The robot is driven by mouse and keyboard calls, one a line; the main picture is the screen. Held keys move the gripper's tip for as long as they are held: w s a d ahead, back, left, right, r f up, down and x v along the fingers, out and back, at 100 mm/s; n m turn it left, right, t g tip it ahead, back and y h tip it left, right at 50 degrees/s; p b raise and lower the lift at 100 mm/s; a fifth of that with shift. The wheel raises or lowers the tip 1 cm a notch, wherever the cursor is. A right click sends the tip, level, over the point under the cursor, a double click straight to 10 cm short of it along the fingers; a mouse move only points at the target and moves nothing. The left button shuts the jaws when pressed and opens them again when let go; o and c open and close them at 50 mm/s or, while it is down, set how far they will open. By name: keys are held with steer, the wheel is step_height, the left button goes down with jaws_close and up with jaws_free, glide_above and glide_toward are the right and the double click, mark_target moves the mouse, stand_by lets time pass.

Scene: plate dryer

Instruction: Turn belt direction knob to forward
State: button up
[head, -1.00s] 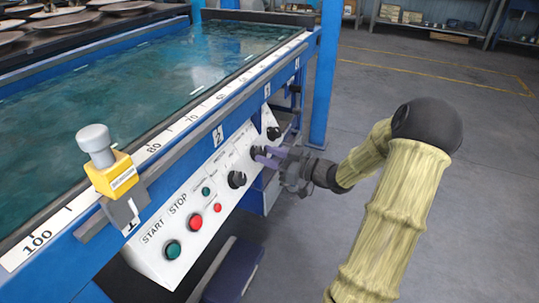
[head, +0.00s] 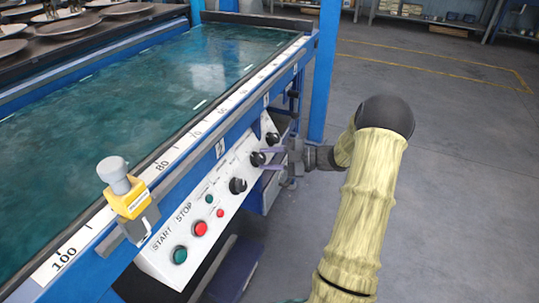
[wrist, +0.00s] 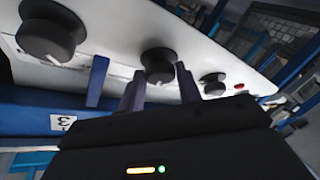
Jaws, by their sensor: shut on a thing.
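The white control panel (head: 213,206) on the side of the blue machine carries a row of black knobs. My gripper (head: 269,159), with purple fingers, is at the middle knob (head: 257,158). In the wrist view the fingers (wrist: 159,76) stand on either side of that knob (wrist: 157,62) and are shut on it. A white pointer mark shows on its lower front edge. Another knob (head: 237,185) is nearer the start and stop buttons, and one (head: 272,138) is farther along. The panel lettering by the knobs is too small to read.
The green start button (head: 180,255) and red stop button (head: 200,228) are at the panel's near end. A yellow-and-grey device (head: 124,188) is mounted on the belt's scale rail. Open grey floor (head: 445,190) lies to the right.

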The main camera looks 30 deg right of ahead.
steer(key=shift+w+r+n+g+p, duration=0.1)
steer(key=shift+n+g+p, duration=0.25)
steer(key=shift+n, duration=0.4)
steer(key=shift+w+r+n+g+p, duration=0.1)
steer(key=shift+n+g+p, duration=0.1)
steer(key=shift+n+g, duration=0.4)
steer(key=shift+n, duration=0.35)
steer(key=o, duration=1)
steer(key=shift+c, duration=0.2)
steer(key=shift+s+d, duration=0.1)
steer(key=p+v, duration=0.5)
steer(key=v, duration=1.2)
steer(key=shift+d+f, duration=0.15)
steer(key=shift+f, duration=0.1)
steer(key=shift+s, duration=0.1)
